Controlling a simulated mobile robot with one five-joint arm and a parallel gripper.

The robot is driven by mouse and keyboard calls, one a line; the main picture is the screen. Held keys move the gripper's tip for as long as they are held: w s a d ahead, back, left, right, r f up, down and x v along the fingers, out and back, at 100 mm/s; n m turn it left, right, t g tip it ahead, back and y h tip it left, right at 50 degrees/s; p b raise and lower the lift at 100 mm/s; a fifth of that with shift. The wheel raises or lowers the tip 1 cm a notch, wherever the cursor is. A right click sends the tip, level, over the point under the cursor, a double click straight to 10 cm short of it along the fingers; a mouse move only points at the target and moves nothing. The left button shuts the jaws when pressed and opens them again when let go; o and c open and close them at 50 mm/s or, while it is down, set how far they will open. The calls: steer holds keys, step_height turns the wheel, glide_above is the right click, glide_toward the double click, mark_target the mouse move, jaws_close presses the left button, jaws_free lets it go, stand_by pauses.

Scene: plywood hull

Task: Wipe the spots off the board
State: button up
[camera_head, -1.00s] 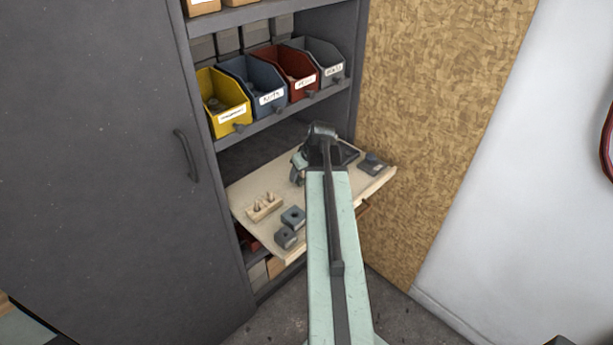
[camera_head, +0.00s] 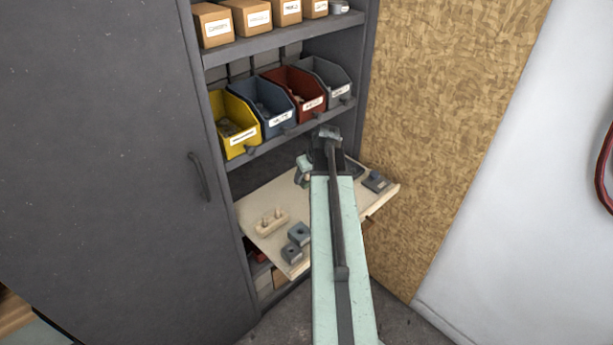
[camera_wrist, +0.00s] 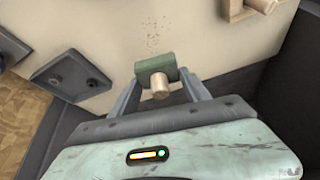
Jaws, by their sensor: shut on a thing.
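The board (camera_head: 258,211) is a pale wooden pull-out shelf in the dark cabinet; its pale surface (camera_wrist: 205,45) fills the upper wrist view. A patch of small brown spots (camera_wrist: 153,36) lies on it, just beyond a green block with a round wooden handle (camera_wrist: 156,67). My gripper (camera_wrist: 160,82) is shut on this wiper, one finger on each side. I cannot tell whether the wiper touches the board. In the head view my arm hides the wiper and the spots.
Left of my arm on the board are a wooden peg block (camera_head: 266,222) and two grey blocks (camera_head: 298,234). A grey fixture (camera_head: 376,181) sits at the right edge, beside the chipboard wall (camera_head: 440,120). Bins (camera_head: 238,128) stand on the shelf above.

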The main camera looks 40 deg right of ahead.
step_height(320, 180, up, 3)
steer(key=p, duration=0.3)
steer(key=shift+r, duration=0.15)
steer(key=shift+f, duration=0.2)
stand_by(0.3)
